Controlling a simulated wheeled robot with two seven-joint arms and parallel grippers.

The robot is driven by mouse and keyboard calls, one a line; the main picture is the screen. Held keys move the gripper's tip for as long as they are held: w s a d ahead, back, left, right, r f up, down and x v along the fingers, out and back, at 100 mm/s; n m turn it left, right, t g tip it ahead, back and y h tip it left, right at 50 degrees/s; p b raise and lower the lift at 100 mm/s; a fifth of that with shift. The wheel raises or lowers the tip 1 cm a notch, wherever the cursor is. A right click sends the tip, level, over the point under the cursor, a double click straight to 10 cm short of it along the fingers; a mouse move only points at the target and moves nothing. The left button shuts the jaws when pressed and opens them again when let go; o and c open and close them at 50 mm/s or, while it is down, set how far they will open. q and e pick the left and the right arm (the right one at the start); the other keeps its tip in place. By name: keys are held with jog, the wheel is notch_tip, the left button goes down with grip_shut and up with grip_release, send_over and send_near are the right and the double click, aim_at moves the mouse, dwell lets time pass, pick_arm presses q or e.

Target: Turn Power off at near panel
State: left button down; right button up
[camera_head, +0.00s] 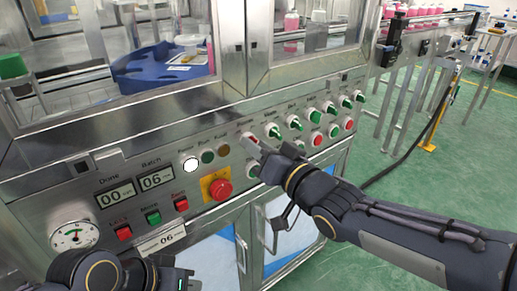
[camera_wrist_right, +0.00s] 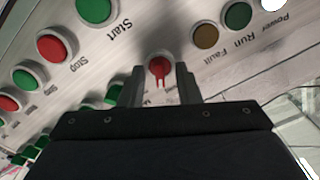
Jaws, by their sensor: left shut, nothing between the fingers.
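The near panel (camera_head: 140,200) is a sloped metal face with lamps, displays and knobs. Its white Power lamp (camera_head: 191,165) looks bright, and it shows at the top right of the right wrist view (camera_wrist_right: 272,4). My right gripper (camera_head: 254,143) is at the panel, right of the lamps. In the right wrist view its fingers (camera_wrist_right: 160,80) are apart, on either side of a red knob (camera_wrist_right: 160,68). I cannot tell whether they touch it. The knob's label is mostly hidden. My left gripper (camera_head: 172,272) is shut and empty at the bottom left, partly cut off.
A red emergency stop (camera_head: 219,188) on a yellow plate sits left of my right gripper. Green and red buttons (camera_head: 317,139) line the panel to the right. A gauge (camera_head: 73,236) is at far left. Glass doors stand above the panel; green floor (camera_head: 400,190) lies right.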

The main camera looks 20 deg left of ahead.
grip_shut()
dwell(0.4)
jog(key=shift+a+f+n+b, duration=0.1)
jog(key=shift+n+b, duration=4.3)
jog(key=shift+n, duration=1.5)
